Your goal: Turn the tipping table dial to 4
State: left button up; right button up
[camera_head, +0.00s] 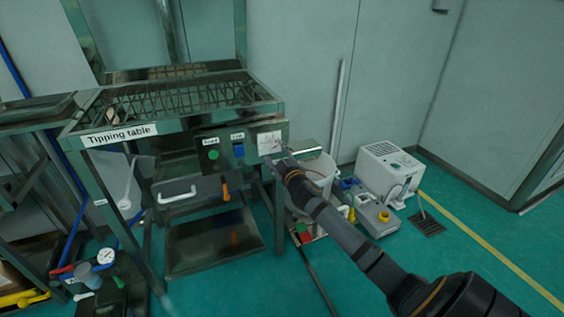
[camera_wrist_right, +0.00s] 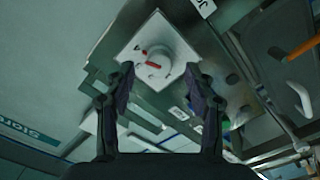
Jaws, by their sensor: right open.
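The tipping table (camera_head: 182,116) stands at the left in the head view, a metal frame with a grate top and a labelled front edge. Its dial (camera_wrist_right: 152,58) shows in the right wrist view as a white round knob with a red pointer mark on a square white plate. The plate (camera_head: 269,142) is at the right end of the control panel in the head view. My right gripper (camera_head: 279,162) is open just in front of the plate; its two fingers (camera_wrist_right: 160,88) point at the dial, one on each side, apart from each other. I cannot read the dial's number. My left gripper is out of view.
A green button (camera_head: 213,155) and a blue switch (camera_head: 239,151) sit left of the dial plate. An orange handle (camera_head: 226,190) and a white handle (camera_head: 177,195) are below. A white bucket (camera_head: 318,174) and a white machine (camera_head: 388,168) stand to the right on the floor.

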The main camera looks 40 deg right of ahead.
jog(key=v, duration=1)
jog(key=shift+d, duration=0.1)
